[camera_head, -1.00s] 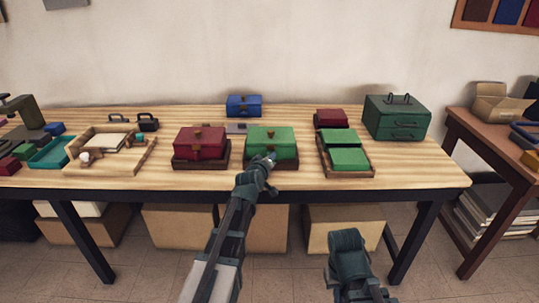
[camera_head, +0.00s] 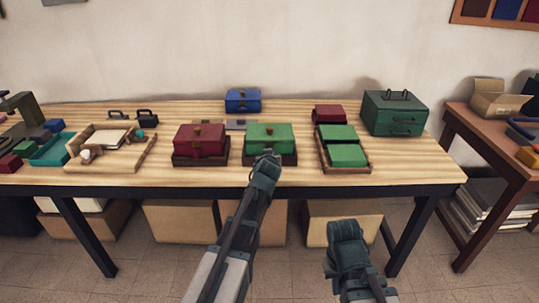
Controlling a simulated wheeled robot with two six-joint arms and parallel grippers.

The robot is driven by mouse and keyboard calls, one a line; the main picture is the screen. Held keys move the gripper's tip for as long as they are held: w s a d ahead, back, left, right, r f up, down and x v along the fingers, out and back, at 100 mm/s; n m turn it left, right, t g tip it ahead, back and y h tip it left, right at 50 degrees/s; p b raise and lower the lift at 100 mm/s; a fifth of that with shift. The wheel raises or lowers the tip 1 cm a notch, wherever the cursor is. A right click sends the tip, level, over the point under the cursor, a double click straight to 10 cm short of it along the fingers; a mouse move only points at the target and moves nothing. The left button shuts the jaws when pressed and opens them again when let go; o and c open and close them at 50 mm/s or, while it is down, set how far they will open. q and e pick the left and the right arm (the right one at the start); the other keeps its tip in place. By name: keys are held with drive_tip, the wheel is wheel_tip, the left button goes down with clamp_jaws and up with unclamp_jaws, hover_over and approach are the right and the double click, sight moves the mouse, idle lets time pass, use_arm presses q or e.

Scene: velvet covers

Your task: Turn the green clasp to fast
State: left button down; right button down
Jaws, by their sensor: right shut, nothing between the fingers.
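The green box (camera_head: 258,136) sits on a dark brown base near the table's front edge, with its lid down. A small brown fitting (camera_head: 270,126) shows at its top. My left gripper (camera_head: 266,158) is at the box's front, and its wrist covers part of the front face. I cannot make out its fingers, the clasp behind it, or whether they touch. My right gripper (camera_head: 346,230) is shut and empty, low in front of the table.
A red box (camera_head: 200,140) stands close on the left. A tray (camera_head: 347,171) with green and red blocks is on the right. A blue box (camera_head: 243,100) and a dark green case (camera_head: 394,113) stand behind. Bare tabletop (camera_head: 420,170) lies at the right front.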

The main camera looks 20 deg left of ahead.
idle(0.5)
use_arm(q)
drive_tip(key=c, duration=0.8)
unclamp_jaws()
drive_tip(key=shift+c, duration=0.2)
drive_tip(key=p+v, duration=0.5)
drive_tip(key=v, duration=0.8)
drive_tip(key=shift+s+d, duration=0.2)
drive_tip(key=shift+s, duration=0.1)
drive_tip(key=shift+r, duration=0.15)
drive_tip(key=s+d+f+m+g+p, duration=0.1)
drive_tip(key=s+d+m+g+p, duration=0.1)
drive_tip(key=s, duration=0.6)
drive_tip(key=s+d+f+m+g+h+p, duration=0.1)
drive_tip(key=s+d+f+m+g+p, duration=0.1)
drive_tip(key=s+d+g, duration=0.5)
drive_tip(key=s+d+f+m+g+p, duration=0.1)
drive_tip(key=s+d+m+g+p, duration=0.2)
drive_tip(key=s, duration=0.5)
drive_tip(key=shift+s+d+f+m+g+h+p, duration=0.35)
drive_tip(key=shift+d+g+p, duration=0.35)
drive_tip(key=shift+d+p, duration=0.3)
